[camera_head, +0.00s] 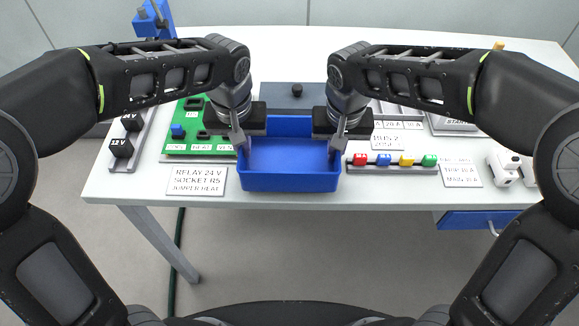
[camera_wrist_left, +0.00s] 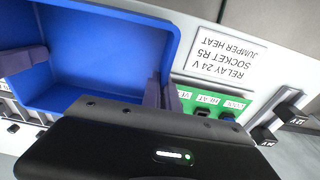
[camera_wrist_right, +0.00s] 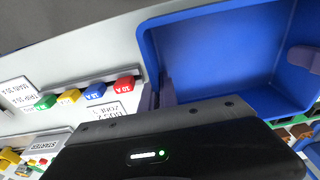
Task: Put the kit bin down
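The blue kit bin (camera_head: 290,182) is empty and level near the front edge of the table, between my two grippers. My left gripper (camera_head: 242,148) is shut on its left wall, with one finger inside and one outside. My right gripper (camera_head: 336,150) is shut on its right wall in the same way. The bin also fills much of the left wrist view (camera_wrist_left: 95,45) and the right wrist view (camera_wrist_right: 225,50). Its underside is hidden, so I cannot tell whether it touches the table.
The white table (camera_head: 390,196) carries a green board (camera_head: 185,150) and a relay label card (camera_head: 198,181) left of the bin. A rail of coloured blocks (camera_head: 383,161) lies to the right. A grey block with a black knob (camera_head: 296,92) is behind the bin.

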